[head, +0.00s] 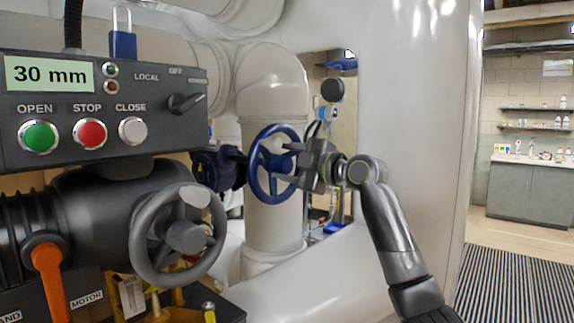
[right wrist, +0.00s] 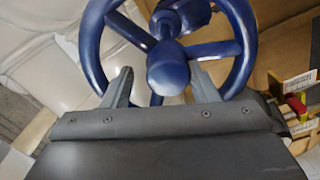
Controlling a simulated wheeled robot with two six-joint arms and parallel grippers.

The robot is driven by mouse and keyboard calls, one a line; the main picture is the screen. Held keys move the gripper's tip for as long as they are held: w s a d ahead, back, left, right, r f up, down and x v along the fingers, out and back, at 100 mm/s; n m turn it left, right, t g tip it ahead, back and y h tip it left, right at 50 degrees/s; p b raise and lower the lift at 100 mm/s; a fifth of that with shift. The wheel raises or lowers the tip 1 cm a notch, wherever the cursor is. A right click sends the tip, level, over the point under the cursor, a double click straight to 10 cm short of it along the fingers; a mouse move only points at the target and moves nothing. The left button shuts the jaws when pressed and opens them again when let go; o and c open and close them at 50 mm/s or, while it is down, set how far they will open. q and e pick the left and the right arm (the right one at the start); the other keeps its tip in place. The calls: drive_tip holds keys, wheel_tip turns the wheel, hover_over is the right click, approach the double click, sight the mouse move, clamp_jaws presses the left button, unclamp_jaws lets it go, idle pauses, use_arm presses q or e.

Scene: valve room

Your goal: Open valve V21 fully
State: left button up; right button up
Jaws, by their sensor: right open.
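A blue handwheel (head: 277,163) sits on a blue valve body (head: 217,168) in front of a vertical white pipe. My right gripper (head: 288,163) is at the right side of this wheel, with its fingers pointing at it. In the right wrist view the blue wheel (right wrist: 168,64) fills the top, and the open fingers lie either side of its hub, overlapping the rim. I cannot tell whether they touch it. A valve actuator has a grey handwheel (head: 178,236) and a control panel (head: 100,105) reading 30 mm. No V21 label is readable. My left gripper is not in view.
The panel has a green OPEN button (head: 38,136), a red STOP button (head: 90,133), a white CLOSE button (head: 132,130) and a selector knob (head: 186,103). An orange lever (head: 48,275) is below. Large white pipework surrounds the blue wheel. Shelves and a counter (head: 532,185) stand far right.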

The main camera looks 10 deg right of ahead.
drive_tip(key=shift+w+a+f, duration=0.1)
drive_tip(key=shift+f, duration=0.55)
drive_tip(key=shift+s+d+f+b, duration=0.15)
drive_tip(key=shift+s+d+b, duration=0.15)
drive_tip(key=shift+s+b, duration=0.15)
drive_tip(key=shift+s+d, duration=0.25)
drive_tip(key=shift+d, duration=0.05)
drive_tip(key=v, duration=0.2)
drive_tip(key=b+v, duration=0.1)
drive_tip(key=v, duration=0.1)
drive_tip(key=shift+r, duration=0.35)
